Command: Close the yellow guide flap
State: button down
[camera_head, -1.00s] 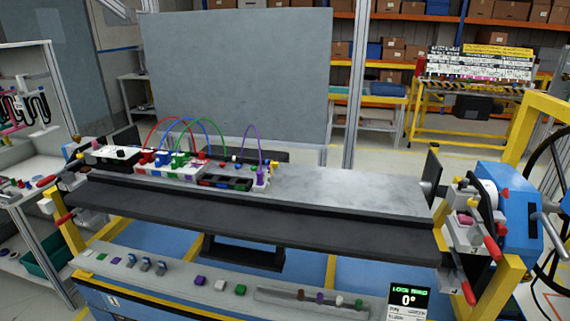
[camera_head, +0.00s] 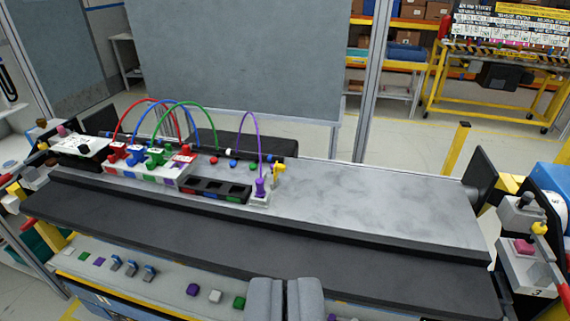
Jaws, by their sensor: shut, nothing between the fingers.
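A small yellow part (camera_head: 279,172), which looks like the guide flap, stands up at the right end of the row of connectors on the grey work plate (camera_head: 380,205). It is just right of the purple plug (camera_head: 261,187). Its hinge is too small to make out. My gripper (camera_head: 286,288) shows at the bottom middle, with its two grey fingers together and nothing between them. It is in front of the plate and appears well short of the yellow part, not touching it.
Red, blue and green cables (camera_head: 160,115) arch over their plugs left of the purple cable. A dark socket block (camera_head: 220,190) lies between. A black clamp plate (camera_head: 481,180) stands at the right end. The plate's right half is bare.

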aim_at(277, 166)
jog(key=u, duration=0.55)
jog(key=i, duration=1.7)
jog(key=z, duration=0.5)
